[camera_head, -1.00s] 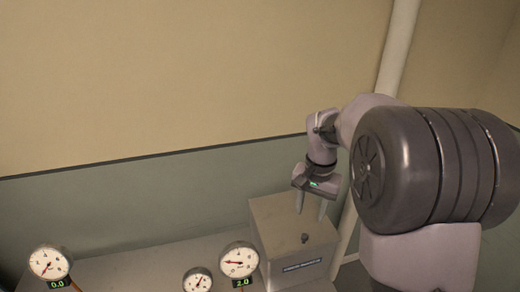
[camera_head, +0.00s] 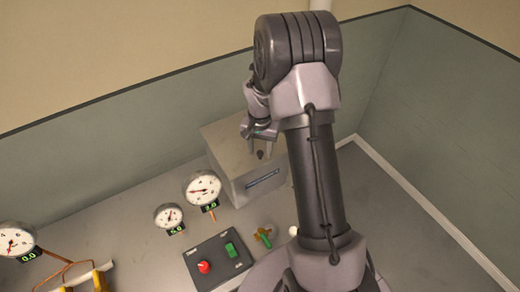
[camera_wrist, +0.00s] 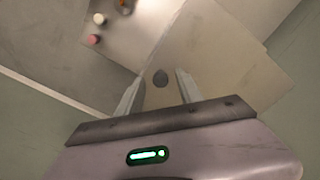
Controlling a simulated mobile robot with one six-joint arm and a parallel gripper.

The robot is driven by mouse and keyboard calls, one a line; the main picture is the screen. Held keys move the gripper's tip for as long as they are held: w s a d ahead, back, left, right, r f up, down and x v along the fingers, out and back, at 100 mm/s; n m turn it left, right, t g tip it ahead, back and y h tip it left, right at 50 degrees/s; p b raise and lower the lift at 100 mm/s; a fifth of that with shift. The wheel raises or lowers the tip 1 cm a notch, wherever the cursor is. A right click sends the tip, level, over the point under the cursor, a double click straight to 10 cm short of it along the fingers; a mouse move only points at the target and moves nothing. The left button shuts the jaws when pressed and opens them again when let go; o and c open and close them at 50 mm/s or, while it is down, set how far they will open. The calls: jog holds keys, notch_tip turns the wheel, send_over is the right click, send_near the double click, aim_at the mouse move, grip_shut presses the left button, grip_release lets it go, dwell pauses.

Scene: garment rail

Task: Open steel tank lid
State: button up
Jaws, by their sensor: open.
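The steel tank (camera_head: 222,167) is a grey box with a dark label strip on its front, standing against the wall. Its flat lid (camera_head: 222,132) looks closed in the head view. A small dark round knob (camera_head: 260,155) sits on the lid, and it also shows in the wrist view (camera_wrist: 160,78). My gripper (camera_head: 262,150) is above the lid, pointing down, with its fingers apart. In the wrist view my gripper (camera_wrist: 158,76) has one finger on each side of the knob, with gaps visible. I cannot tell the fingertips' exact height over the lid.
Two dial gauges (camera_head: 202,187) (camera_head: 168,215) stand left of the tank. A dark panel (camera_head: 218,262) holds a red button (camera_head: 204,267) and a green switch (camera_head: 231,249). A green-handled valve (camera_head: 263,237) is near the tank's front. Another gauge (camera_head: 15,240) and copper pipework are far left.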

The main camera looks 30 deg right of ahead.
jog(key=shift+w+f, duration=0.1)
jog(key=shift+f, duration=0.1)
grip_shut()
dwell(1.3)
